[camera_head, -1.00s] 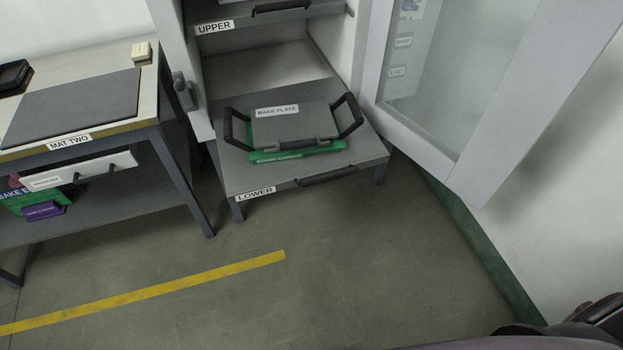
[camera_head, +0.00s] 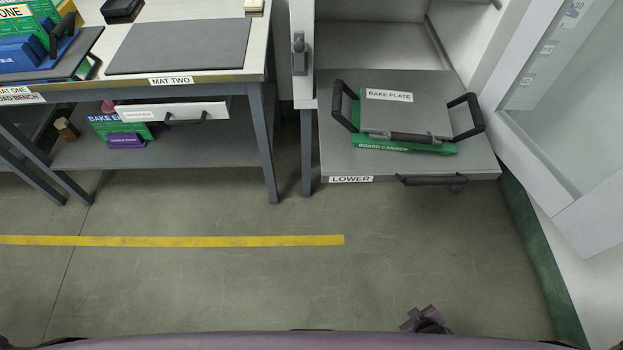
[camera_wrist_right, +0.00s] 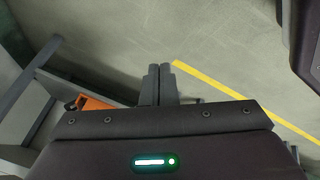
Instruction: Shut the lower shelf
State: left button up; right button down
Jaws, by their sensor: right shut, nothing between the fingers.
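The lower shelf (camera_head: 335,160) is a grey pull-out shelf that stands out from the cabinet, with a "LOWER" label at the left of its front edge. A dark bar handle (camera_head: 432,180) is at the middle right of that edge. A green board carrier (camera_head: 385,148) with dark side handles lies on the shelf, with a grey bake plate (camera_head: 400,115) on it. My right gripper (camera_wrist_right: 158,72) is shut and empty in the right wrist view, above the floor, touching nothing that I can see. My left gripper is not in view.
The open cabinet door (camera_head: 560,110) stands to the right of the shelf. A bench (camera_head: 160,83) with mat two (camera_head: 180,47) is on the left, with a lower level of items. Floor with a yellow line (camera_head: 180,240) is clear in front. An orange thing (camera_wrist_right: 95,103) shows in the wrist view.

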jog(key=w+d+r+n+t+y+b, duration=0.1)
jog(key=w+r+n+t, duration=0.15)
jog(key=w, duration=0.35)
jog(key=w+r+n+t+b, duration=0.2)
jog(key=w+r, duration=0.2)
jog(key=w, duration=0.1)
jog(key=w+a+r+n+t+y+b, duration=0.2)
jog(key=w+a+r+n+y+b, duration=0.25)
jog(key=r, duration=0.55)
jog(key=n+y+b, duration=0.3)
jog(key=n+y, duration=0.5)
jog(key=n, duration=0.3)
send_near(327, 178)
jog(key=s+d, duration=0.3)
jog(key=s, duration=0.4)
jog(key=shift+n, duration=0.3)
jog(key=x, duration=0.4)
jog(key=w+d+x, duration=0.1)
jog(key=x, duration=0.7)
jog(key=shift+w+d, duration=0.2)
jog(key=shift+w, duration=0.65)
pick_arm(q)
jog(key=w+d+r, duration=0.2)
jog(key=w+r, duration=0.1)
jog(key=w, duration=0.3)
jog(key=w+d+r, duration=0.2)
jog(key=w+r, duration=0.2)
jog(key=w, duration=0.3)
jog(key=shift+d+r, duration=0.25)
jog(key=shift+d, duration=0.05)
